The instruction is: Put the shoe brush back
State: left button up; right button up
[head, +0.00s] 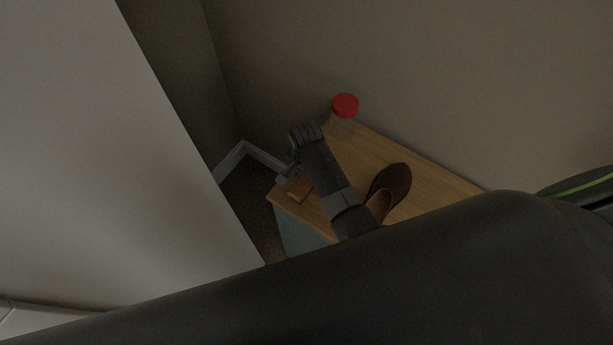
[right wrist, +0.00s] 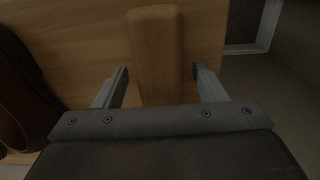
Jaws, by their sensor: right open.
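The shoe brush, a brown wooden block, lies near the left end of a small wooden tabletop (head: 440,188); it shows as the brush (head: 300,190) in the head view, partly covered by my right arm. In the right wrist view the brush (right wrist: 157,45) extends lengthwise between the two fingers of my right gripper (right wrist: 160,70). The gripper is open, with a gap on each side of the brush. In the head view my right gripper (head: 287,176) is beside the brush, above the table's left edge. My left gripper is not in view.
A brown shoe (head: 393,184) is on the tabletop, right of my right arm; it also shows in the right wrist view (right wrist: 22,95). A clear jar with a red lid (head: 344,106) stands at the back corner near the wall. A pale wall or panel (head: 100,150) fills the left.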

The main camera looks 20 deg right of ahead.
notch_tip(320, 180, up, 6)
jog(key=p, duration=0.4)
jog(key=shift+f, duration=0.15)
notch_tip(320, 180, up, 6)
jog(key=shift+f, duration=0.1)
jog(key=shift+a, duration=0.1)
